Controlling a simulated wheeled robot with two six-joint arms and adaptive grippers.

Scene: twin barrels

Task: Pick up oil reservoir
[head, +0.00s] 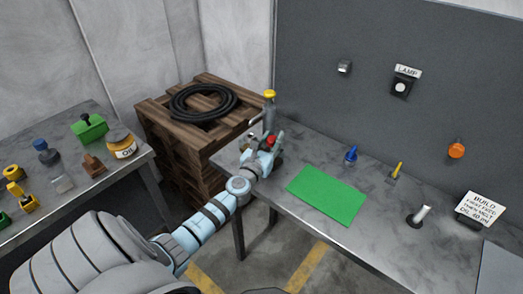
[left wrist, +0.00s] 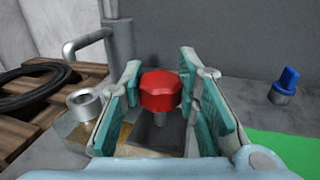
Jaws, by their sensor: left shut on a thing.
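My left gripper (head: 266,146) is at the far left end of the right-hand workbench. In the left wrist view its teal-padded fingers (left wrist: 160,110) stand on both sides of a red knob (left wrist: 160,91) on a short stem above a dark block; it is shut on this red-knobbed part. Beside the left finger is a grey ring-shaped cap (left wrist: 84,103) on a tan, amber-looking body, partly hidden by the finger. I cannot tell whether it joins the red-knobbed part. My right gripper is not in view.
A grey pipe with a yellow top (head: 269,97) stands just behind the gripper. A pallet stack (head: 160,125) with a coiled black hose (head: 203,102) is to the left. A green mat (head: 326,196), blue-handled item (head: 351,155) and yellow-handled tool (head: 397,170) lie right.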

